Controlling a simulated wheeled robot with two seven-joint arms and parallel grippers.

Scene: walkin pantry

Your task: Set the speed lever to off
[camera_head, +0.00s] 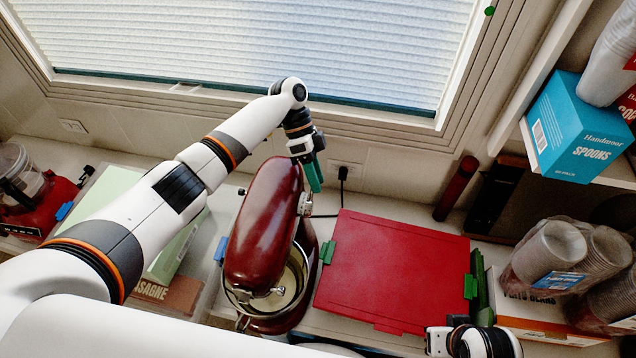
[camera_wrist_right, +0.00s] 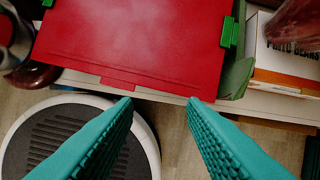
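The dark red stand mixer (camera_head: 264,232) stands on the counter with its head over a metal bowl (camera_head: 292,284). A small silver part (camera_head: 305,204) shows on the right side of the mixer head; I cannot tell whether it is the speed lever or how it is set. My left gripper (camera_head: 314,178) points down just beyond and right of the mixer head, its teal fingers close above that silver part. Contact and finger gap are unclear. My right gripper (camera_wrist_right: 158,100) is open and empty, its fingers wide apart near the front of the red box lid.
A red-lidded box (camera_head: 395,268) with green clips lies right of the mixer. A power cord (camera_head: 343,185) runs from a wall outlet behind. A green-lidded box lies left, under my left arm. A blue spoons box (camera_head: 575,130) and stacked cups (camera_head: 548,252) are at right.

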